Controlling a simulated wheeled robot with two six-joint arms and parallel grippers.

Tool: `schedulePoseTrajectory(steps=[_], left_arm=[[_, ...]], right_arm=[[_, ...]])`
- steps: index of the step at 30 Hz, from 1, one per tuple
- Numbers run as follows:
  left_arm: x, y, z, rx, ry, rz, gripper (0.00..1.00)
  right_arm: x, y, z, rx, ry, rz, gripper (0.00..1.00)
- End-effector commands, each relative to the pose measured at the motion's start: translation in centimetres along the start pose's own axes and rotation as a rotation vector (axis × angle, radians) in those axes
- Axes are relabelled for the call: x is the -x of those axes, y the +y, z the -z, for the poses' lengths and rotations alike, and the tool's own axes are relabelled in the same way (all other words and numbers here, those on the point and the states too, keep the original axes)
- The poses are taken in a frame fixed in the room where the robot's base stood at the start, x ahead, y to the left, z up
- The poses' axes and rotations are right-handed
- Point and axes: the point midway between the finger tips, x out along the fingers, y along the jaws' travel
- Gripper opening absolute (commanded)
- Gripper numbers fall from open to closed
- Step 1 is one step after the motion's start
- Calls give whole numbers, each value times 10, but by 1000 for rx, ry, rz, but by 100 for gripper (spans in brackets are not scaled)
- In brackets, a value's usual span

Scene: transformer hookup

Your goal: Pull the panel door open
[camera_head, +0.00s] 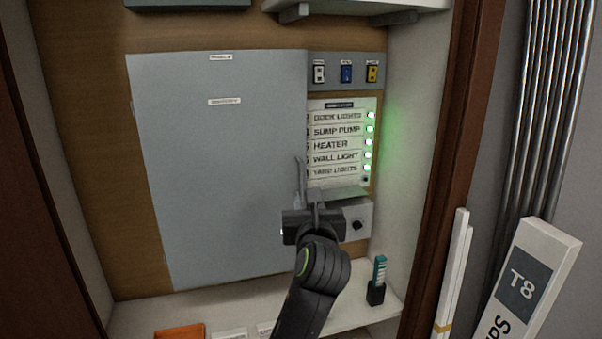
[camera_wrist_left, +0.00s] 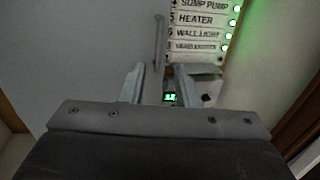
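The panel door (camera_head: 220,170) is a large flat grey sheet with two small labels, and it looks closed. Its upright bar handle (camera_head: 299,178) is near the right edge; the handle also shows in the left wrist view (camera_wrist_left: 159,45). My left gripper (camera_head: 308,203) is at the handle's lower end. In the left wrist view its two fingers (camera_wrist_left: 164,75) stand apart, with the handle's lower part in line with the gap between them. I cannot tell whether either finger touches it. My right gripper is not in view.
Right of the door are a switch strip (camera_head: 346,73), a labelled list (camera_head: 336,145) with green lights, and a small box with a black knob (camera_head: 357,225). A teal item (camera_head: 379,270) stands on the white ledge below. A white T8 sign (camera_head: 525,285) is at far right.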

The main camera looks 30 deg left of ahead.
Motion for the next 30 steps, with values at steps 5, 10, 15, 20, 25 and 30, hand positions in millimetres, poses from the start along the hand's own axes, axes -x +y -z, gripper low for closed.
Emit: schedulePoseTrajectory(steps=[5, 10, 15, 20, 25, 30], left_arm=[[-29, 1, -3, -6, -2, -3, 28], [-63, 0, -2, -4, 1, -2, 28], [-94, 0, -2, -2, 1, -1, 28], [-121, 0, -2, -2, 1, -1, 28], [-144, 0, -1, 0, 1, 0, 28], [-159, 0, 0, 1, 1, 1, 28]], right_arm=[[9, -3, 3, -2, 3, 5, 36], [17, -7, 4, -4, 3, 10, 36], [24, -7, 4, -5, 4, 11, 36], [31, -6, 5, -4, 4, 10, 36], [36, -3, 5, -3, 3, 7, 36], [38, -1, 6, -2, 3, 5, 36]])
